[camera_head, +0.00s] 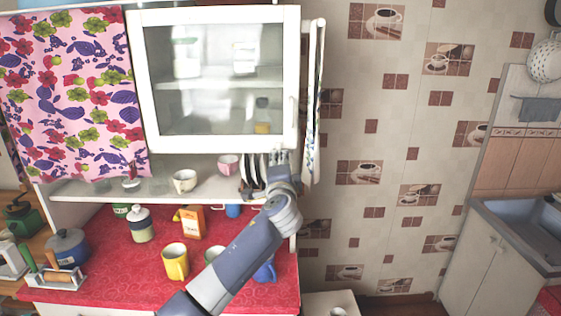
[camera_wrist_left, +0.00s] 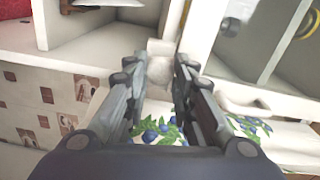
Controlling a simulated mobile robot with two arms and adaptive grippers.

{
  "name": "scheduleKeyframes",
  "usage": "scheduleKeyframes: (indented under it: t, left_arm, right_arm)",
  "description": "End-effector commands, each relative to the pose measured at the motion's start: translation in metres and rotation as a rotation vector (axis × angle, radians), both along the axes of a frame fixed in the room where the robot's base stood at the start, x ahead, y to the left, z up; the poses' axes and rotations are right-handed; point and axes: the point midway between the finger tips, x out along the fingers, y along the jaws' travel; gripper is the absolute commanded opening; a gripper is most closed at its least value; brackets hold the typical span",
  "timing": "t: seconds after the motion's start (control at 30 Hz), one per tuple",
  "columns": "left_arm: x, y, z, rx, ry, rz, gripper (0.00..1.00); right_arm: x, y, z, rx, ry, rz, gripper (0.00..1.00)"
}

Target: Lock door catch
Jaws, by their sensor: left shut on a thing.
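The white wall cabinet has a glass door (camera_head: 220,143) with a pale frame in the head view. The door's lower right corner is just above my left gripper (camera_head: 280,160). In the wrist view my left gripper's fingers (camera_wrist_left: 160,65) reach up to a small white block (camera_wrist_left: 160,48) at the cabinet edge, which looks like the door catch. The fingers are shut on it. Its exact position is hard to tell, and in the head view my own wrist hides it. My right gripper is not in view.
A patterned towel (camera_head: 317,100) hangs beside the cabinet's right side. Below, a shelf holds cups (camera_head: 185,181) and upright plates. A red counter (camera_head: 110,240) carries a yellow mug (camera_head: 175,262) and jars. A tiled wall (camera_head: 400,140) is to the right.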

Motion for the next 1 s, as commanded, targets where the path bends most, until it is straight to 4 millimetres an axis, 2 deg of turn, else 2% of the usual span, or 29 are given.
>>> scheduleKeyframes:
  t: [0.3, 0.87, 0.9, 0.97, 1.0]
  left_arm:
    - [-0.0001, -0.0006, -0.0009, 0.130, 0.002, -0.001, 0.00]
    - [-0.0002, -0.0010, -0.0020, 0.160, 0.002, -0.002, 0.00]
    - [-0.0002, -0.0010, -0.0021, 0.159, 0.002, -0.002, 0.28]
    - [-0.0002, -0.0010, -0.0020, 0.159, 0.002, -0.002, 0.42]
    - [-0.0002, -0.0009, -0.0019, 0.159, 0.002, -0.002, 0.43]
  right_arm:
    - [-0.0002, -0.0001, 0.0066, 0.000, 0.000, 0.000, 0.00]
    - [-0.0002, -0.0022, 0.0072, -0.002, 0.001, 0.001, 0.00]
    - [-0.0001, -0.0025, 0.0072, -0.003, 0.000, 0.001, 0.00]
    - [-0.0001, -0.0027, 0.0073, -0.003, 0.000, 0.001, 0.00]
    - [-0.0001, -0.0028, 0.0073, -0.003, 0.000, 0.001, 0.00]
